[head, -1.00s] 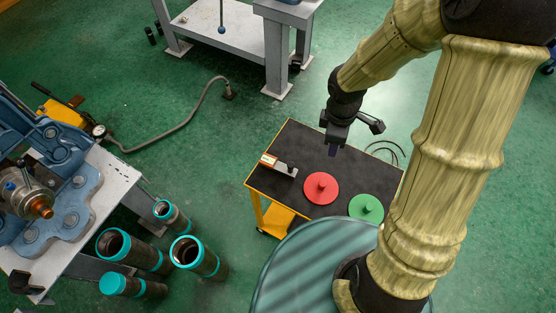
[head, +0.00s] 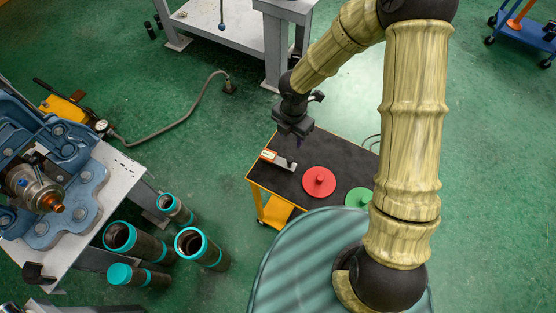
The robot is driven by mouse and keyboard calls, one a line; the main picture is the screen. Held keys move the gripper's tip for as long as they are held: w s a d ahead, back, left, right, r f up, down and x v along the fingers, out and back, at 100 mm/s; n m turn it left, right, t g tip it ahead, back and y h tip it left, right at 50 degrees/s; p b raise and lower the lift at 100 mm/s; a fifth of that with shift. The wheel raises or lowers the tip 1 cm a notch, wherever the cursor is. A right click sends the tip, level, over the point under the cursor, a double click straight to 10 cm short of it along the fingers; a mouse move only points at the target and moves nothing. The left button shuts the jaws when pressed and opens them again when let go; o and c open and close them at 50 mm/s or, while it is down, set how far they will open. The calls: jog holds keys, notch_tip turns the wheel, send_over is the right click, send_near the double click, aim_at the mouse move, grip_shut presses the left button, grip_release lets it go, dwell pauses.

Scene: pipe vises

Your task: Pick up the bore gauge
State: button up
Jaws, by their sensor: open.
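A small tool with an orange-and-white end and a grey and black body lies on the cart's dark top (head: 335,157), near its left edge. It looks like the bore gauge (head: 284,162), though it is too small to be sure. My gripper (head: 300,139) is above the cart, just up and to the right of the tool in the picture. It is open, with nothing seen between its fingers, and apart from the tool as far as I can tell.
A red disc (head: 319,181) and a green disc (head: 358,197), each with a knob, sit on the same cart. Several pipes with teal ends (head: 190,242) stand left of it. A vise bench (head: 120,180) is at the far left. Green floor is open between.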

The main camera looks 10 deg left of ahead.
send_near(289, 159)
notch_tip(289, 159, down, 5)
jog(key=shift+w+f+b, duration=0.15)
jog(key=shift+b, duration=0.3)
jog(key=shift+d, duration=0.1)
jog(key=shift+s+f+b, duration=0.2)
jog(key=shift+f+b, duration=0.15)
jog(key=shift+f, duration=2.2)
grip_shut()
